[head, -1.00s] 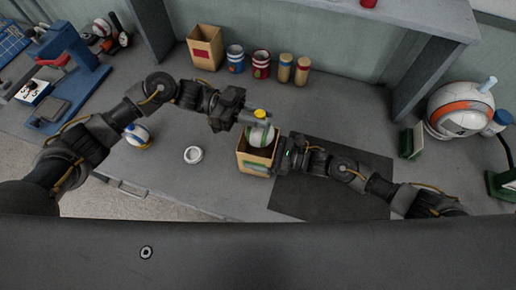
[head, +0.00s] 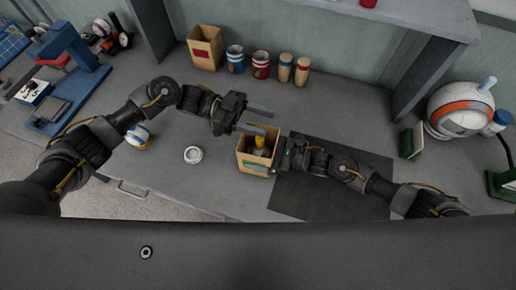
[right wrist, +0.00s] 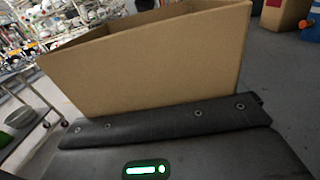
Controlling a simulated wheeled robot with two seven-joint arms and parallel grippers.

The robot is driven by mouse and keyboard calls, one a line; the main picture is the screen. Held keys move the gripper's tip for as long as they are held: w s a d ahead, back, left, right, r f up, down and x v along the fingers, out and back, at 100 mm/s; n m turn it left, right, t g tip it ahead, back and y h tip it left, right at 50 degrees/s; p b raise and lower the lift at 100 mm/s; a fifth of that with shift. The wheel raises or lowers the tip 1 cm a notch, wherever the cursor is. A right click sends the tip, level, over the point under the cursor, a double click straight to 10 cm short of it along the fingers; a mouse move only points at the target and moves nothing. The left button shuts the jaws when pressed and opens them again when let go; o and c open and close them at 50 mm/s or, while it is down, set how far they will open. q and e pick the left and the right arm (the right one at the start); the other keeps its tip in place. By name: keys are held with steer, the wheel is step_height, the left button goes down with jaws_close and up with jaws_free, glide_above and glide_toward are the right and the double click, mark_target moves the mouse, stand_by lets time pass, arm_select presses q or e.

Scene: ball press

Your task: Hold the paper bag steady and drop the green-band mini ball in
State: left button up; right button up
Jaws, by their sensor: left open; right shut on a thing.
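The paper bag (head: 259,168) stands open-topped on the table, left of the dark mat; its tan wall fills much of the right wrist view (right wrist: 150,62). My right gripper (head: 281,156) is shut on the bag's right side. The green-band mini ball (head: 260,143) is inside the bag; only its yellow part and a little of the rest show past the rim. My left gripper (head: 255,120) is open and empty above the bag, its two fingers spread apart.
A white ring (head: 193,155) and a ball with a blue top (head: 137,134) lie to the left. Another bag (head: 206,48), two cans and two wooden pegs stand along the back wall. The dark mat (head: 315,198) lies under my right arm.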

arm_select(q)
steer(key=v, duration=1.2)
arm_select(e)
steer(key=o, duration=0.6)
stand_by(0.4)
steer(key=v, duration=1.2)
steer(key=shift+f, duration=0.1)
